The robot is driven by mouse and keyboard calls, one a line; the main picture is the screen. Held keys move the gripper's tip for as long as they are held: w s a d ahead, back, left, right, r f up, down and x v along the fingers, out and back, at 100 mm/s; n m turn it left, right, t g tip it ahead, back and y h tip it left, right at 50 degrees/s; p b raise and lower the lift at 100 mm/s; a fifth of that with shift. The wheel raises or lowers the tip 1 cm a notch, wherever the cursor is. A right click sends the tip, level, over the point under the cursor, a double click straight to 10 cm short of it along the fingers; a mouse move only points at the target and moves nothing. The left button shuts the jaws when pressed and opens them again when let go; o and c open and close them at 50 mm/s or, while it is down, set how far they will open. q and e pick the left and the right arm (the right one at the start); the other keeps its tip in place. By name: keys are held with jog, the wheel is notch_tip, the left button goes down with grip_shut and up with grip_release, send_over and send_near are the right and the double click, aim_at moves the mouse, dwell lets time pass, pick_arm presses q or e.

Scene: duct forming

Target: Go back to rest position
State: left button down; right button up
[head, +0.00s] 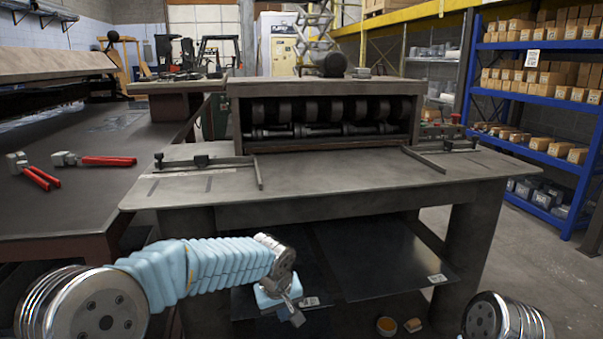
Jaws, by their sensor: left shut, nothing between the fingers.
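My left gripper (292,307) shows at the lower middle, at the end of my arm in its light blue ribbed sleeve. It is shut and empty, pointing down in front of the machine table. It appears in front of the dark lower shelf; I cannot tell whether it touches anything. My right gripper is out of view; only a round metal joint of my right arm shows at the bottom right edge.
The forming machine (325,86) with its rollers stands on a grey metal table (340,181) ahead. Dark sheets (385,262) lie on its lower shelf. Red-handled tools (108,161) lie on the left bench (75,205). Blue shelving (548,92) holds boxes at right. The right floor is clear.

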pick_arm(q)
jog(key=s+a+f+m+g+h, duration=0.1)
jog(key=s+f, duration=0.2)
jog(key=f, duration=0.5)
jog(key=s+a+f+m+g+h, duration=0.1)
jog(key=s+f, duration=0.2)
jog(key=f, duration=0.4)
jog(key=s+a+f, duration=0.2)
jog(key=s+f, duration=0.6)
jog(key=s, duration=0.2)
jog(key=s+a+f+h, duration=0.1)
jog(key=s+a+f, duration=0.1)
jog(key=s+f, duration=0.6)
jog(key=s, duration=0.2)
jog(key=shift+s+a+g, duration=0.2)
jog(key=shift+s+g, duration=0.1)
jog(key=shift+s, duration=0.05)
